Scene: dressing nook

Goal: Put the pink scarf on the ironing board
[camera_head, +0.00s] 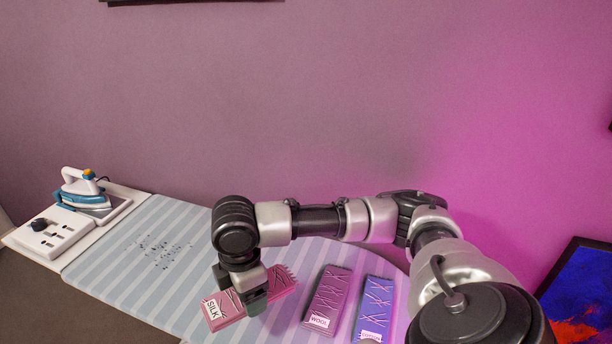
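A folded pink scarf (224,309) with a white SILK label is at the near side of the striped ironing board (190,222). It lies at a slant under my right gripper (254,298), whose arm comes in from the right. The gripper points down across the scarf's middle and hides part of it. I cannot tell whether its fingers are closed on the scarf, or whether the scarf rests on the board or is just above it. My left gripper is not in view.
A darker pink folded piece (328,290) and a purple one (375,300), both labelled, lie right of the gripper. A teal and white iron (86,190) and a socket panel (50,236) are at the left end. Dark specks (163,250) mark the board's open left part.

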